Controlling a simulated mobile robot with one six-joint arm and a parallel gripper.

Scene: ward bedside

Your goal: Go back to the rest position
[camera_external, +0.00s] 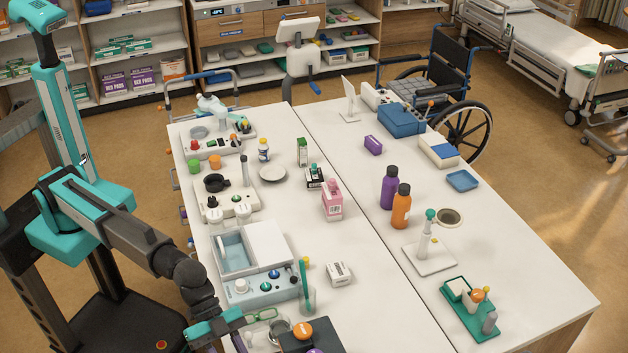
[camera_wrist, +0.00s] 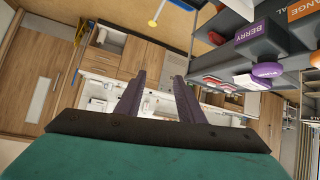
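My gripper (camera_external: 218,327) is at the lower left of the external view, low over the near left edge of the white table (camera_external: 370,270). In the wrist view my gripper (camera_wrist: 157,82) shows two dark fingers standing well apart. Nothing is visible between them, so it is open and empty. My arm reaches down to it from the teal column at the left. The fingertips are small and hard to make out in the external view.
Close to my gripper stand a dark box (camera_external: 308,338) with orange and purple round tops, a glass with a green stick (camera_external: 307,293) and a pale blue device (camera_external: 262,288). A wheelchair (camera_external: 440,85) stands behind the table. Floor shows at the right.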

